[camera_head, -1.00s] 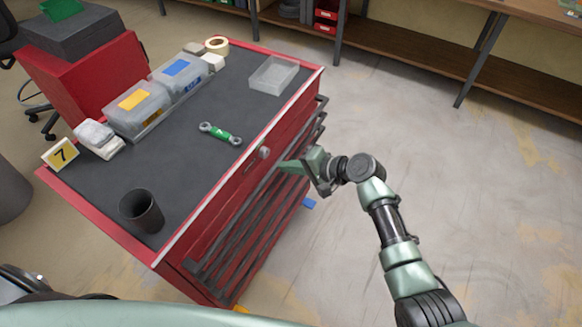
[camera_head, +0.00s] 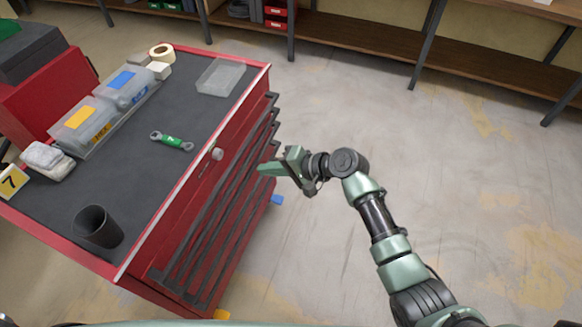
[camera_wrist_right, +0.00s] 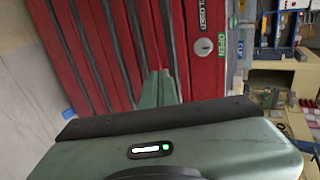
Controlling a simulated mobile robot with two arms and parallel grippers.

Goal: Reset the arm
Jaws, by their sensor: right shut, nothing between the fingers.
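My right gripper (camera_head: 268,168) hangs in free air just right of the red tool cabinet (camera_head: 235,150), beside its drawer fronts. It is shut and empty, with its fingers pointing toward the cabinet. In the right wrist view the shut fingers (camera_wrist_right: 158,88) point at the red drawer fronts (camera_wrist_right: 100,45), with a round lock between the words CLOSED and OPEN near them. I cannot tell whether the fingertips touch the cabinet. The right arm reaches in from the bottom right, bent at the wrist. My left gripper is not in view.
On the cabinet top are a green-and-grey wrench (camera_head: 172,141), a black cup (camera_head: 97,227), a clear empty tray (camera_head: 221,77), two lidded clear bins (camera_head: 85,122), a tape roll (camera_head: 162,52) and white cloths (camera_head: 47,160). Open floor (camera_head: 450,180) lies to the right. A shelf bench (camera_head: 350,37) runs along the back.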

